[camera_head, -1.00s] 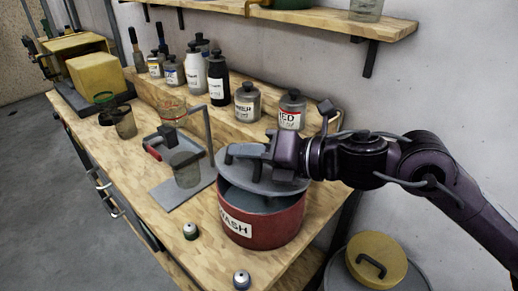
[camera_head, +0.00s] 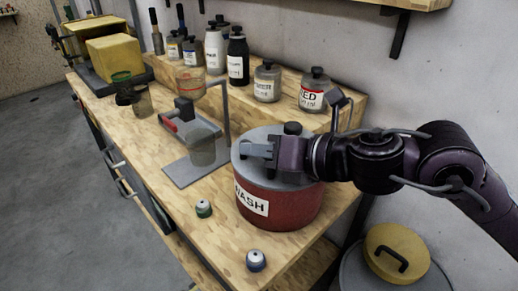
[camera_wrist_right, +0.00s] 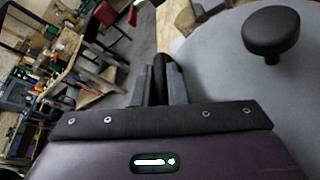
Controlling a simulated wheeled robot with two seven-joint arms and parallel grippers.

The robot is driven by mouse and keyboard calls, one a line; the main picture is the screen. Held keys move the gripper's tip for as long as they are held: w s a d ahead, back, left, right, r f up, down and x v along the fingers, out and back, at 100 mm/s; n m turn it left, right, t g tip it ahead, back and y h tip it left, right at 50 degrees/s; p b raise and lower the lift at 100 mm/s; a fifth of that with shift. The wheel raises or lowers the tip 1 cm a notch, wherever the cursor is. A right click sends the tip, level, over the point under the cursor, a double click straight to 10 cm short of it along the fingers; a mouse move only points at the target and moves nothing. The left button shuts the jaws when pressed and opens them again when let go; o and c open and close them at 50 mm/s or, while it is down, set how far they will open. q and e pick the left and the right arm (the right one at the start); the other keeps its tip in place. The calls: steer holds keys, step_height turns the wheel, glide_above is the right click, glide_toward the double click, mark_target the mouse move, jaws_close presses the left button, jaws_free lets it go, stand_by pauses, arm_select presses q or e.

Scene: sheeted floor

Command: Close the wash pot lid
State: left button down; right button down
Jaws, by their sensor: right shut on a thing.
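The red wash pot (camera_head: 290,208) stands on the wooden bench with its "WASH" label facing front left. Its grey lid (camera_head: 262,133) lies about level over the pot's mouth, with no gap visible from here. A black knob (camera_head: 292,128) stands on the lid; the knob also shows in the right wrist view (camera_wrist_right: 271,32). My right gripper (camera_head: 250,150) is low over the lid's near left part. In the right wrist view its fingers (camera_wrist_right: 160,82) are shut on a dark narrow handle at the lid's edge. The gripper hides part of the lid. My left gripper is out of view.
A stand with a beaker (camera_head: 202,150) is left of the pot. Two small capped containers (camera_head: 204,208) (camera_head: 256,260) sit near the front edge. Labelled bottles (camera_head: 267,82) line the raised shelf behind. A yellow-lidded bin (camera_head: 395,240) stands at lower right.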

steer(key=shift+s+f, duration=0.1)
steer(key=shift+f, duration=0.15)
steer(key=c, duration=1.5)
jaws_free()
steer(key=shift+o, duration=0.2)
steer(key=shift+d+r, duration=0.1)
steer(key=shift+r, duration=0.05)
